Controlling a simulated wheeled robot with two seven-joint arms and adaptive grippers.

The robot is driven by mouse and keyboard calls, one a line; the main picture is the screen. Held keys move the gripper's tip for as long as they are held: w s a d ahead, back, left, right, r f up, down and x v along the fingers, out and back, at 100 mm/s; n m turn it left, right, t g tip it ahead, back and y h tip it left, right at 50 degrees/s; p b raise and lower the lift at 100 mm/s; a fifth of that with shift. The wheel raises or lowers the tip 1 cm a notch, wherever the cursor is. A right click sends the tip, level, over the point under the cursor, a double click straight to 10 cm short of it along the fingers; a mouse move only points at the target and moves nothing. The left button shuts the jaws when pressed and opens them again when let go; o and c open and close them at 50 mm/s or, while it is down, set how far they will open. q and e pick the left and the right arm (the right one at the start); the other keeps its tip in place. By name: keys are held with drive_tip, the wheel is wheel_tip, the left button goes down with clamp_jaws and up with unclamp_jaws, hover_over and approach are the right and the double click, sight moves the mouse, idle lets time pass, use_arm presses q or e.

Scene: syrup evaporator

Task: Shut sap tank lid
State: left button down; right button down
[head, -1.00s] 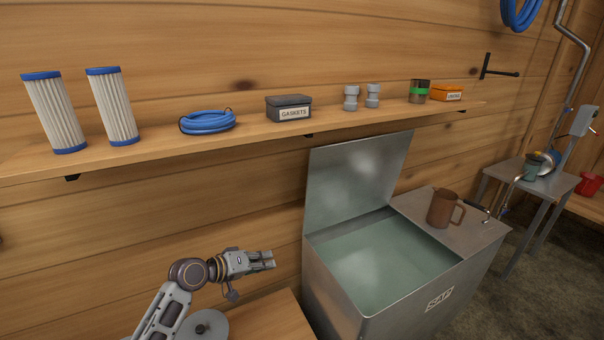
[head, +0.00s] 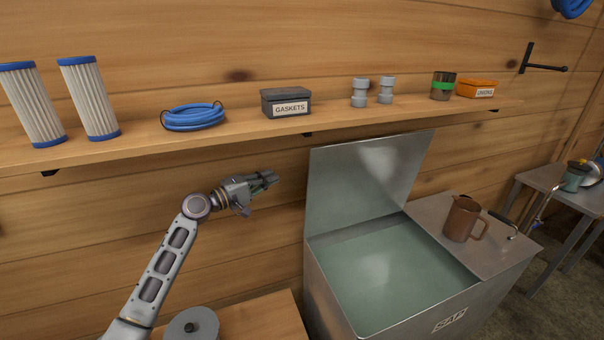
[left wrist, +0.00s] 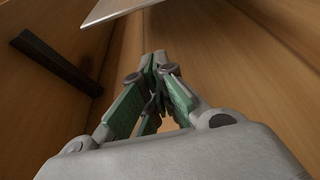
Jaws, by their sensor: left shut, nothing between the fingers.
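The metal sap tank (head: 437,322) stands at the lower right in the head view, marked SAP. Its hinged lid (head: 362,180) stands open, tilted up toward the wall, and pale green sap shows inside. My left gripper (head: 272,178) is to the left of the lid, near the wall and below the shelf. It is shut, empty and apart from the lid. In the left wrist view the fingers (left wrist: 158,95) are closed together, and a pale metal edge, likely the lid (left wrist: 115,8), shows at the top. My right gripper is not in view.
A brown jug (head: 463,220) stands on the tank's fixed right top. The wall shelf (head: 240,130) above holds filters, a blue coil, a gaskets box (head: 286,102) and fittings. A wooden bench (head: 255,318) with a grey round object (head: 192,327) is at lower left.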

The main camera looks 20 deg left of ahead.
use_arm(q)
drive_tip(key=shift+s, duration=0.1)
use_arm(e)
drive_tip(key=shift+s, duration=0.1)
use_arm(q)
drive_tip(key=x, duration=0.7)
drive_tip(key=shift+p, duration=0.4)
drive_tip(key=shift+x, duration=1.45)
drive_tip(key=shift+d, duration=0.1)
drive_tip(key=shift+s+d+f+p, duration=0.15)
drive_tip(key=shift+s+d+p, duration=0.15)
drive_tip(key=shift+s+d, duration=0.4)
drive_tip(key=shift+s+d+f+p, duration=0.15)
drive_tip(key=shift+s+d+p, duration=0.2)
drive_tip(key=shift+s, duration=0.5)
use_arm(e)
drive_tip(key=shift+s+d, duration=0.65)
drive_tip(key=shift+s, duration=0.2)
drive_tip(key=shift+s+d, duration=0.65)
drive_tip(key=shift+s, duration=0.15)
